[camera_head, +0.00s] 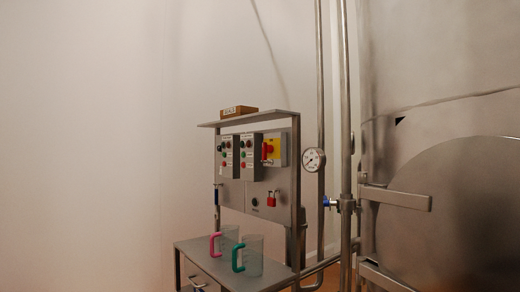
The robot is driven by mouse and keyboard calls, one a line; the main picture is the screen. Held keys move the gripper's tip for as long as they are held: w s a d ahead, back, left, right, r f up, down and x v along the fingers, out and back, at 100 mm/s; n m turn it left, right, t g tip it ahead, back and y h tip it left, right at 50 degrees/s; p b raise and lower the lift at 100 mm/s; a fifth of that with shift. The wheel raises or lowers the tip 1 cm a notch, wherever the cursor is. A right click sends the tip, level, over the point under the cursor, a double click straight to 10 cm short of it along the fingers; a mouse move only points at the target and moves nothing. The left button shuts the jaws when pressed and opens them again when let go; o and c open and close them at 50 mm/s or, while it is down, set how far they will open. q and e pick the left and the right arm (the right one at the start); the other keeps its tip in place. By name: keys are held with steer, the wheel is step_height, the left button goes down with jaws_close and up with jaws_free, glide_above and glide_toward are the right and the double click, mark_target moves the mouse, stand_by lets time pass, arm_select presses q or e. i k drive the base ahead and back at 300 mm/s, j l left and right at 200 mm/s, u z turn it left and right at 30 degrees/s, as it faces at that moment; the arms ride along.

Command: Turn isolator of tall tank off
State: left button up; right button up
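A red rotary isolator handle on a yellow plate (274,151) is mounted at the upper right of a grey control panel (230,195). The red handle stands roughly upright; its exact setting is too small to read. Two grey button boxes (249,151) with red and green buttons sit to its left. A large steel tank (440,75) fills the right side of the view. Neither of my grippers is in view.
A pressure gauge (314,160) and vertical steel pipes (346,100) stand between panel and tank. Pink-handled (229,238) and green-handled (253,256) jugs stand on the cabinet (190,257). A box (238,112) sits on the top shelf.

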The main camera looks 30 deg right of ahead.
mark_target(266, 148)
steer(key=i+l+z, duration=0.1)
steer(key=i+z, duration=0.5)
steer(key=z, duration=0.2)
steer(key=i+j+z, duration=0.1)
steer(key=i+z, duration=0.3)
steer(key=k, duration=0.05)
